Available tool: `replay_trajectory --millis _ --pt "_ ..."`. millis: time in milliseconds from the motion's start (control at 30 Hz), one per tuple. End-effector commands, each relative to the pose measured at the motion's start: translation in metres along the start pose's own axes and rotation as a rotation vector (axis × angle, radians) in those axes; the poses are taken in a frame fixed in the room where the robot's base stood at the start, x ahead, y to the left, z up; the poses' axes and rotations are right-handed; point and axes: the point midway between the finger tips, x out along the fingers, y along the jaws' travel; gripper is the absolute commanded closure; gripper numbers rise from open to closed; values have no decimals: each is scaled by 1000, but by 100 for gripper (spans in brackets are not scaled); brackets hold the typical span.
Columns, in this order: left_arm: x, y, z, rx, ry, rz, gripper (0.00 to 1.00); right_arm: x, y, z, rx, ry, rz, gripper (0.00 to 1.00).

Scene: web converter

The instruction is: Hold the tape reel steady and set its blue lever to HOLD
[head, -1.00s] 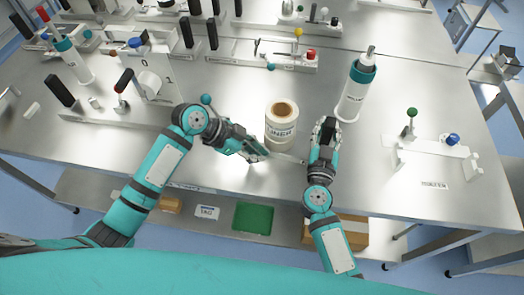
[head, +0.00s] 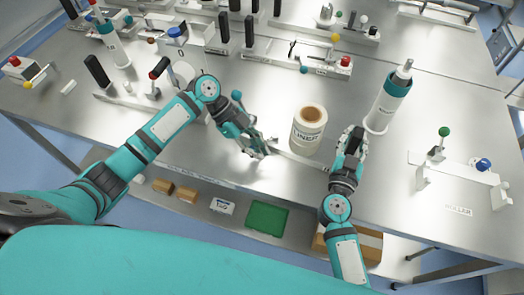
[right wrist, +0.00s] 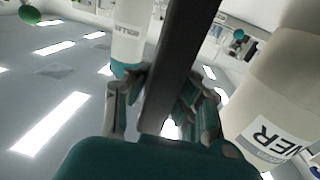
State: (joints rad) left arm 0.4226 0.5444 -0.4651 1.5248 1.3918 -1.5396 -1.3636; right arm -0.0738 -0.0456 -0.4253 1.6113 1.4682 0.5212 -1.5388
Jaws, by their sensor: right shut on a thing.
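A white disc (head: 183,72), which looks like the tape reel, sits on a stand at the back left, partly hidden by my left arm. A blue knob (head: 176,32) tops this stand; I cannot read a HOLD mark. My left gripper (head: 262,148) is low over the table, left of a roll marked LINER (head: 308,130); whether its fingers are closed is unclear. My right gripper (head: 352,140) is between that roll and a white bottle (head: 381,115). In the right wrist view it is shut on a dark bar (right wrist: 180,70).
A bracket with a green knob (head: 444,132) and a blue knob (head: 484,165) stands at the right. Fixtures line the back. The table's front left is clear. A green tray (head: 267,217) lies on the lower shelf.

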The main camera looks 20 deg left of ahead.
Motion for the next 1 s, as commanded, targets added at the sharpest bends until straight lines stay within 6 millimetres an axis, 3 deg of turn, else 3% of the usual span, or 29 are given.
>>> replay_trajectory --millis 33,733,867,1000 --pt "0 2 7 -9 -10 4 100 -3 3 12 1 -23 5 100" --pt "-4 0 10 -12 -13 2 100 -3 5 13 0 -23 9 100" --pt "-16 -3 10 -11 -14 -2 100 -3 5 13 0 -23 10 100" --pt "-42 -10 6 -7 -10 -4 100 -3 5 12 -1 -22 9 100"
